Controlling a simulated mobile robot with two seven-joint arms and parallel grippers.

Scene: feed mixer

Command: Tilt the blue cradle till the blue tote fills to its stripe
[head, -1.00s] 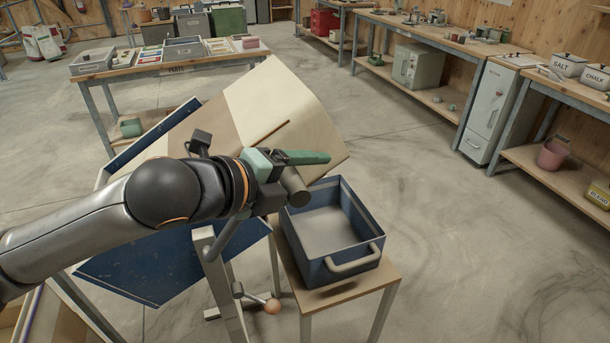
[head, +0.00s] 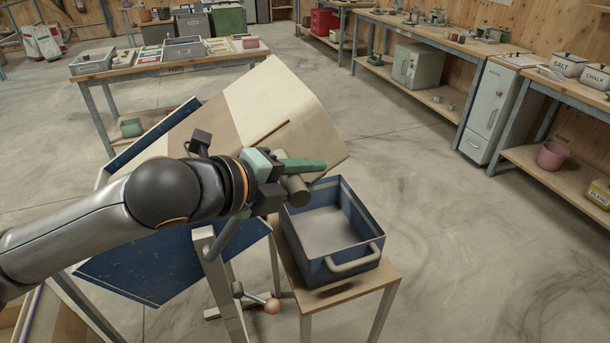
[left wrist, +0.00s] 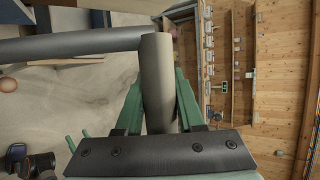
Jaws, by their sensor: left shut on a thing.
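The blue cradle (head: 150,262) stands tilted at the left and holds a large pale paper sack (head: 280,105). The sack's upper end leans right, above and behind the tote. The blue tote (head: 362,222) stands upright on a small wooden stand. Its grey floor shows and I see no feed in it. My left gripper (head: 298,172) is shut on the grey handle (head: 296,190) of the cradle's lever, beside the tote's back left corner. The handle also shows between the green fingers in the left wrist view (left wrist: 158,80). My right gripper is out of view.
The tote's stand (head: 340,298) is close against the cradle's post (head: 218,285). A table with trays (head: 165,68) stands behind the cradle. Workbenches (head: 440,38) line the right wall. The concrete floor right of the tote is clear.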

